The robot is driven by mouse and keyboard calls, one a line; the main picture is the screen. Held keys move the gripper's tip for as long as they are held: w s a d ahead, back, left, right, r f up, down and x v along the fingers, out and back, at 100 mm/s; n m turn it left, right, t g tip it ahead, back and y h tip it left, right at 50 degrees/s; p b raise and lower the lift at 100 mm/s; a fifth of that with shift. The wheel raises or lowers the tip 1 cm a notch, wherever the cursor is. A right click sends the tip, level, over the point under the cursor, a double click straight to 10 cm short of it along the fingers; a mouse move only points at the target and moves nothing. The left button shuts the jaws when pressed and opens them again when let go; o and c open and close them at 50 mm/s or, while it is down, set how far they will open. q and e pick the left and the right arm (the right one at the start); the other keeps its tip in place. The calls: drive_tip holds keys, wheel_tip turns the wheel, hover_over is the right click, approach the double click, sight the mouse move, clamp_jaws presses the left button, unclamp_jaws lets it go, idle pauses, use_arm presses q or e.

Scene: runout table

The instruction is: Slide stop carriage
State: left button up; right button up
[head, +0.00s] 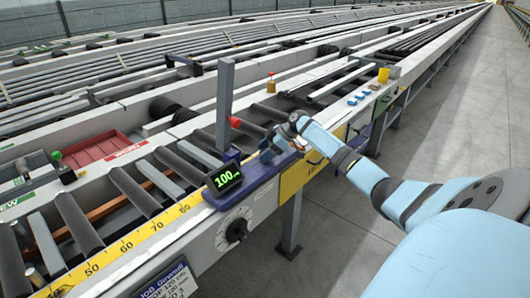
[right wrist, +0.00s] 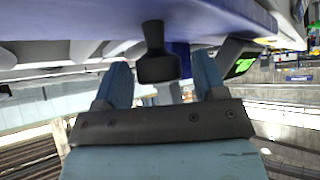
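The blue stop carriage (head: 262,172) sits across the front rail of the roller table, beside the yellow scale. It bears a tall grey upright plate (head: 225,100) and a black display (head: 226,177) reading 100 in green. My right gripper (head: 283,143) is at the carriage's right end, its fingertips partly hidden in the head view. In the right wrist view a black handle (right wrist: 158,62) hangs from the blue carriage body (right wrist: 220,18) between my two blue fingers. The right gripper (right wrist: 162,80) looks open, with gaps on both sides of the handle. My left gripper is not in view.
The yellow scale (head: 130,243) runs along the front rail. A round dial with a black knob (head: 237,230) and a blue job sign (head: 168,283) are on the front side. A red tray (head: 103,147) lies at the left. Concrete floor (head: 440,130) is clear at the right.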

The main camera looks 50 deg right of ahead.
drive_tip(key=v, duration=1.3)
drive_tip(key=shift+s+d+r, duration=0.2)
drive_tip(key=shift+r, duration=0.15)
